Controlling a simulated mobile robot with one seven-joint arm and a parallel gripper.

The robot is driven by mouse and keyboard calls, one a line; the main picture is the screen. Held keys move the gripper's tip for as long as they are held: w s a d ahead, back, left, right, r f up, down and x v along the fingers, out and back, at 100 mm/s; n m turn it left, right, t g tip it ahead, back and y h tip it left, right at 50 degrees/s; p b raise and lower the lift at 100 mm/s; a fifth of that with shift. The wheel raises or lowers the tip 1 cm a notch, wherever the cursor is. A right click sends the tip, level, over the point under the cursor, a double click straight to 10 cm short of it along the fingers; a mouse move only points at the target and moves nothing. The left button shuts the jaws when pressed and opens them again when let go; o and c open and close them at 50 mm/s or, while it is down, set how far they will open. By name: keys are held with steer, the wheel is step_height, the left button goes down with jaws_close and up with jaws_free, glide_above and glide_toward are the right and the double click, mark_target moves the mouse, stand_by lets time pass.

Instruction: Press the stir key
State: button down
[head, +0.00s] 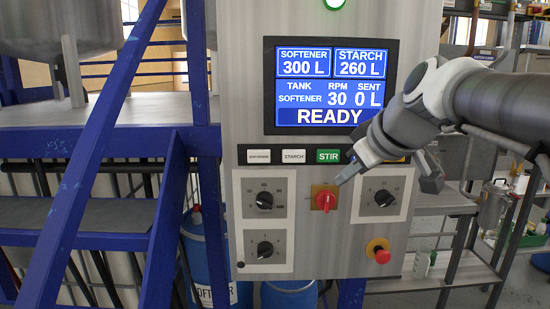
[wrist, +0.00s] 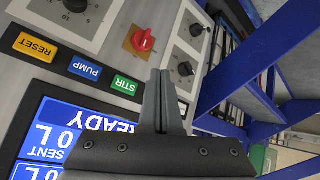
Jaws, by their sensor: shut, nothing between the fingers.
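The green STIR key (head: 328,156) sits in the row of keys below the screen, to the right of the STARCH key. It also shows in the wrist view (wrist: 124,86), beside the blue PUMP key. My gripper (head: 340,182) is shut and empty, its tips just below and to the right of the STIR key in the head view. In the wrist view the closed fingers (wrist: 161,75) lie to the right of the STIR key. I cannot tell how far the tips are from the panel. The screen (head: 331,85) reads READY, softener, RPM 30, sent 0 L.
A red switch (head: 325,200) on a yellow plate is close below my fingertips. Black knobs (head: 264,200) and a red stop button (head: 379,251) are also on the panel. Blue stair rails (head: 95,150) stand at left.

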mark_target(333, 156)
steer(key=shift+w+r, duration=0.2)
steer(key=shift+w, duration=0.1)
steer(key=shift+w, duration=0.1)
steer(key=shift+w+p, duration=1.75)
steer(key=shift+w, duration=2.55)
steer(key=shift+w, duration=0.1)
steer(key=shift+w, duration=0.3)
